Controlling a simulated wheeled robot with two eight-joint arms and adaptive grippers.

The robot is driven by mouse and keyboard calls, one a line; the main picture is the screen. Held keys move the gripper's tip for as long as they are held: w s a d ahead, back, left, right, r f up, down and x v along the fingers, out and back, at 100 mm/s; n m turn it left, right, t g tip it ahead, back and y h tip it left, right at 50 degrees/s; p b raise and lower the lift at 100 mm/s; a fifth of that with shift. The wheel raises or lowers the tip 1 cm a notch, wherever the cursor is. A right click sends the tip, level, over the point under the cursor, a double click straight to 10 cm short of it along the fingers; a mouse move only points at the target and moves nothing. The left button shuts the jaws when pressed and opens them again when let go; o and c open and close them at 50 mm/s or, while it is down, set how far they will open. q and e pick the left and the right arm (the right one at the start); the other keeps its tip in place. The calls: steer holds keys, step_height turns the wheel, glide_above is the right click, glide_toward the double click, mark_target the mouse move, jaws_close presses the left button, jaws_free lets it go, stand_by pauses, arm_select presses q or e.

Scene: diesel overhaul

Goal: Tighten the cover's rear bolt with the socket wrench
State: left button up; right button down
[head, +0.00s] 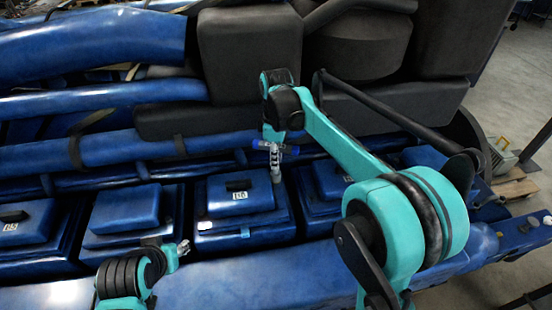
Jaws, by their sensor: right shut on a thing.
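The blue engine cover marked B6 (236,212) sits in the middle of a row of similar covers. My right gripper (276,137) reaches in above the cover's far right side. It is shut on the socket wrench (276,160), which has a blue handle part and a silver shaft pointing down. The wrench's lower end is at the cover's right rear edge; the rear bolt is not visible, and I cannot tell whether the socket is seated on it. My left gripper (181,248) is low in front of the covers, apart from B6; its jaws are too small to read.
Other blue covers stand close on both sides, one at the left (125,209) and one at the right (330,182). Blue pipes (110,152) and dark block-like housings (250,52) rise behind. A blue ledge (240,283) runs along the front.

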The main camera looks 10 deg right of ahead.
steer(key=m, duration=1)
steer(key=shift+f+m, duration=0.1)
steer(key=shift+m, duration=0.2)
steer(key=shift+r+p, duration=0.5)
steer(key=shift+r, duration=0.35)
steer(key=shift+f, duration=0.1)
